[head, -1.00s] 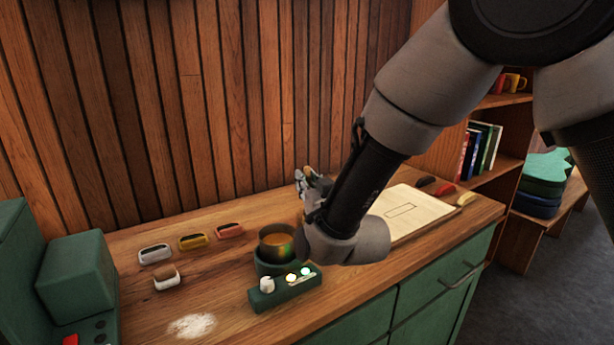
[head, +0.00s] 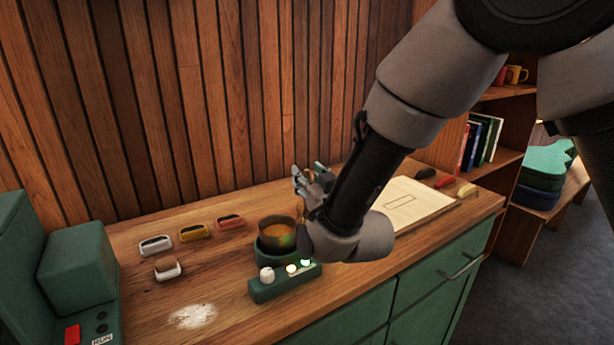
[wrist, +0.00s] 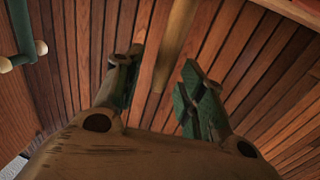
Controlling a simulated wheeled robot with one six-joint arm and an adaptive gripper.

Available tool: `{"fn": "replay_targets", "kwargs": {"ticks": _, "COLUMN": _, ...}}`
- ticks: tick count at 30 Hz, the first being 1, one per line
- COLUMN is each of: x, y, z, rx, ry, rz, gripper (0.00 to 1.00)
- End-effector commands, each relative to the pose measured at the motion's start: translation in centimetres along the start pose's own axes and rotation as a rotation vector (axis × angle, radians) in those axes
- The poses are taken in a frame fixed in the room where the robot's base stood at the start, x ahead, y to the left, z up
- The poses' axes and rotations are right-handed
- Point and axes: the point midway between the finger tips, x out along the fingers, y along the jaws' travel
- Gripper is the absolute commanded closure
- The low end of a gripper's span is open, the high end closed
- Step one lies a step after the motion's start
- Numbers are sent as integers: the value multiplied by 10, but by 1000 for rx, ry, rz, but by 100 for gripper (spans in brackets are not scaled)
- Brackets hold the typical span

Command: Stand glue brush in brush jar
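My gripper (head: 308,172) is above the back of the counter, behind and right of the glue pot (head: 278,233). In the wrist view my gripper's two green-padded fingers (wrist: 160,90) are spread apart, with no object clearly held. A pale strip shows beyond the gap, and I cannot tell if it is a wall plank or a handle. The brown pot stands in a green heater base (head: 272,262) and holds amber glue. I cannot make out the glue brush or the brush jar; my arm hides part of the counter.
A green control box (head: 285,281) with knob and lights sits before the pot. White, yellow and red slotted items (head: 194,232) and a white brown-topped piece (head: 167,268) lie left. A paper sheet (head: 418,207) lies right. White powder (head: 193,316) marks the front. A plank wall closes the back.

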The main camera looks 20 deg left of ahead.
Motion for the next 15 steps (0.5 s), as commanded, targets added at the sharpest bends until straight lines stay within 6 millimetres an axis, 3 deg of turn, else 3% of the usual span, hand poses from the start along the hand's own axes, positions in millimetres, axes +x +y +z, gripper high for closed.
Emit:
{"fn": "replay_targets", "kwargs": {"ticks": 9, "x": -69, "y": -2, "z": 0, "rx": -1, "ry": -1, "rz": -4, "gripper": 60}}
{"fn": "replay_targets", "kwargs": {"ticks": 15, "x": -100, "y": -1, "z": 0, "rx": -1, "ry": -1, "rz": -2, "gripper": 60}}
